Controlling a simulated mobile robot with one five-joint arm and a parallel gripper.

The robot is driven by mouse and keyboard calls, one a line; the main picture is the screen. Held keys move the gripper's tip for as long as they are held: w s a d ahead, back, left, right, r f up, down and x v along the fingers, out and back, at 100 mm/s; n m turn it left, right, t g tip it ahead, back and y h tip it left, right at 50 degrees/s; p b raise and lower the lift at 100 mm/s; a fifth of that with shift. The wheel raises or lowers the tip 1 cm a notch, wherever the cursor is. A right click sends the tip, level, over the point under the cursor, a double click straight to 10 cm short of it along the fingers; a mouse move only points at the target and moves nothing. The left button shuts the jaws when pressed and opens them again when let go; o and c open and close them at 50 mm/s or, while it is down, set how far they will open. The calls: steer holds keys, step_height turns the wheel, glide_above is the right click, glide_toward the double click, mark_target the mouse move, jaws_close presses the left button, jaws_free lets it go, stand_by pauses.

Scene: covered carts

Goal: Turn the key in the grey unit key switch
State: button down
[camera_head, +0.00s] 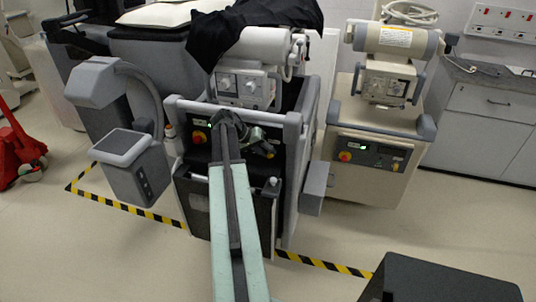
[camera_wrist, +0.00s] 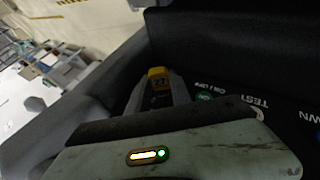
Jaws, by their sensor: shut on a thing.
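The grey unit (camera_head: 291,130) stands in the middle of the head view, with its control panel facing me. My arm reaches across this panel, and my gripper (camera_head: 262,147) is at its right part. In the wrist view my gripper (camera_wrist: 160,95) is shut on a key with a yellow numbered tag (camera_wrist: 158,73). A small yellow spot by the gripper shows in the head view too. The key switch itself is hidden behind the fingers and the tag, so I cannot tell its turn angle.
A red stop button (camera_head: 200,136) is left of my arm. A beige unit (camera_head: 375,140) stands to the right. Black-yellow tape (camera_head: 325,265) marks the floor. A dark box (camera_head: 440,280) is at lower right.

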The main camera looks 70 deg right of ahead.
steer(key=shift+w+f+b, duration=0.15)
steer(key=shift+f+b, duration=0.15)
steer(key=shift+b, duration=0.35)
steer(key=shift+g+b, duration=1)
steer(key=shift+b, duration=0.1)
steer(key=shift+r+n+h, duration=0.1)
steer(key=shift+n+h, duration=0.2)
